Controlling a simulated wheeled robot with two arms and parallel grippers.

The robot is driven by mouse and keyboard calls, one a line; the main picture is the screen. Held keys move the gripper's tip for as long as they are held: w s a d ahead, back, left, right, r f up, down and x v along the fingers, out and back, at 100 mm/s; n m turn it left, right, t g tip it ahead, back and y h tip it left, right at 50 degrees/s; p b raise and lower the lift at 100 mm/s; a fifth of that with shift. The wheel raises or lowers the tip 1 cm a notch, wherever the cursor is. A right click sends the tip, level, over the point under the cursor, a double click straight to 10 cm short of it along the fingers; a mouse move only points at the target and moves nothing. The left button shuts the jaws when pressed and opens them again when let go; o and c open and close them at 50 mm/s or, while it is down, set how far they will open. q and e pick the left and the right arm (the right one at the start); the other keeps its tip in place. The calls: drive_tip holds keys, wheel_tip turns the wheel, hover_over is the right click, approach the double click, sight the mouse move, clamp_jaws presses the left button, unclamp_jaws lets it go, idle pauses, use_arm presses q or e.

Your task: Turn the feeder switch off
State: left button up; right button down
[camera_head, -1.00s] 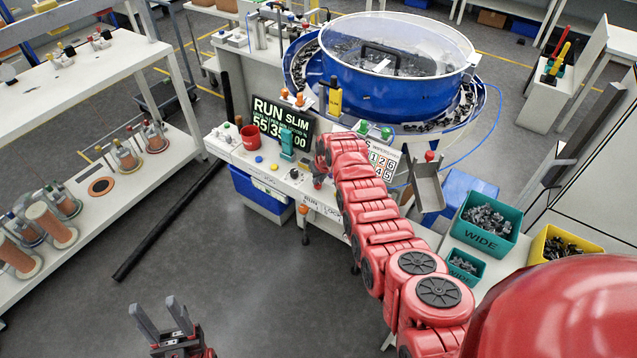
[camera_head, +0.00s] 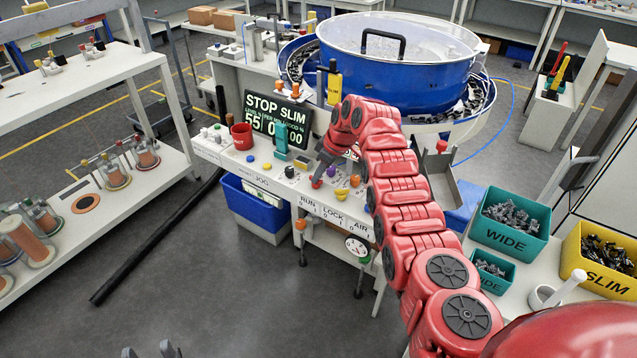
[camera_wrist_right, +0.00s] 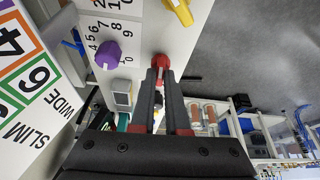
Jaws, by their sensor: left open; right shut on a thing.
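The red feeder switch (camera_head: 317,184) sits on the console top above the RUN label. It also shows in the right wrist view (camera_wrist_right: 161,61), right at my fingertips. My right gripper (camera_head: 320,175) reaches down to it, and in the wrist view its fingers (camera_wrist_right: 160,75) are close together, shut on the red switch. The fingers hide part of it. The display (camera_head: 278,120) behind reads STOP SLIM. My left gripper (camera_head: 151,352) shows only its fingertips at the bottom edge, spread apart, far from the console.
The blue bowl feeder (camera_head: 395,75) is behind.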

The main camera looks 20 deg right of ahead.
drive_tip(key=shift+f+n+b, duration=0.1)
drive_tip(key=shift+n+b, duration=0.3)
drive_tip(key=shift+b, duration=0.45)
drive_tip(key=c, duration=0.9)
unclamp_jaws()
drive_tip(key=shift+s+d+r, duration=0.1)
drive_tip(key=shift+d+r, duration=0.15)
drive_tip(key=shift+r, duration=0.25)
drive_tip(key=shift+b+v, duration=1.05)
drive_tip(key=shift+v, duration=7.2)
